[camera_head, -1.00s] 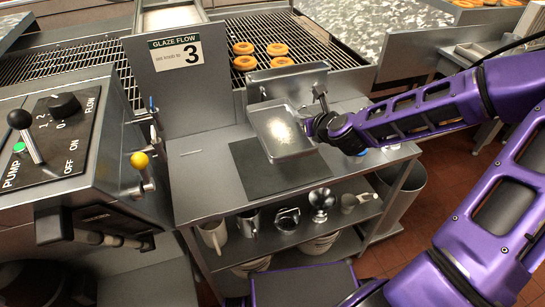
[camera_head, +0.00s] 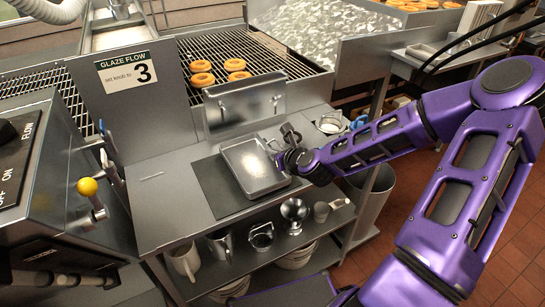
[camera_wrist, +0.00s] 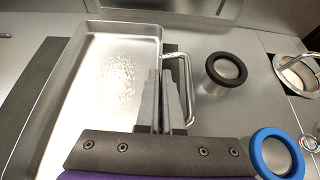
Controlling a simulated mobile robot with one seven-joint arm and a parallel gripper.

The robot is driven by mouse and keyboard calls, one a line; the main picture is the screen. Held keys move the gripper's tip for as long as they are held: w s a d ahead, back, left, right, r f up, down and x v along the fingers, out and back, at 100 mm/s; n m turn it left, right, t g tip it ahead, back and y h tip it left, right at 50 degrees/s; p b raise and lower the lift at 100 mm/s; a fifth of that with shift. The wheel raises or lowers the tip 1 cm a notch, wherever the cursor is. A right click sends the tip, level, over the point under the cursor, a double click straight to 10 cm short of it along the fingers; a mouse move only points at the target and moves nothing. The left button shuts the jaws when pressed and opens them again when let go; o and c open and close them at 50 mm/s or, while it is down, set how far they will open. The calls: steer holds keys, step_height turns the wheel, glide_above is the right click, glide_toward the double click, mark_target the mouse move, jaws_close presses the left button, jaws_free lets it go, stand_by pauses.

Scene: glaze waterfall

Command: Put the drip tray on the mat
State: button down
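The drip tray (camera_head: 252,168) is a shallow silver rectangular pan with pale specks inside. It looks flat and lies over the dark grey mat (camera_head: 216,188), which shows mostly to its left. I cannot tell whether the tray touches the mat or hangs just above it. In the wrist view the tray (camera_wrist: 105,85) has a wire handle (camera_wrist: 188,92) on its right side, and mat shows on both sides. My gripper (camera_head: 287,160) is at the tray's right side. In the wrist view its fingers (camera_wrist: 160,85) are close together over the tray's rim beside the handle.
A steel splash plate (camera_head: 245,105) stands behind the tray. A black-rimmed cup (camera_wrist: 226,70) and a blue-rimmed cup (camera_wrist: 277,153) stand right of the gripper. Pitchers and cups (camera_head: 222,244) fill the shelf below. The tabletop left of the mat (camera_head: 155,205) is mostly clear.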

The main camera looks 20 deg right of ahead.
steer(key=shift+f, duration=0.35)
steer(key=shift+f, duration=0.2)
steer(key=c, duration=1.1)
jaws_free()
steer(key=shift+o, duration=0.2)
steer(key=shift+r, duration=0.1)
steer(key=shift+r, duration=0.15)
steer(key=p+v, duration=0.1)
steer(key=v, duration=0.2)
steer(key=p+v, duration=0.1)
steer(key=v, duration=0.2)
steer(key=p+v, duration=0.2)
steer(key=v, duration=0.1)
steer(key=shift+s+r, duration=0.2)
steer(key=shift+r, duration=0.25)
steer(key=p+v, duration=0.1)
steer(key=p, duration=0.3)
steer(key=shift+s+d, duration=0.1)
steer(key=shift+s, duration=0.15)
steer(key=shift+s+p, duration=0.4)
steer(key=shift+p, duration=0.5)
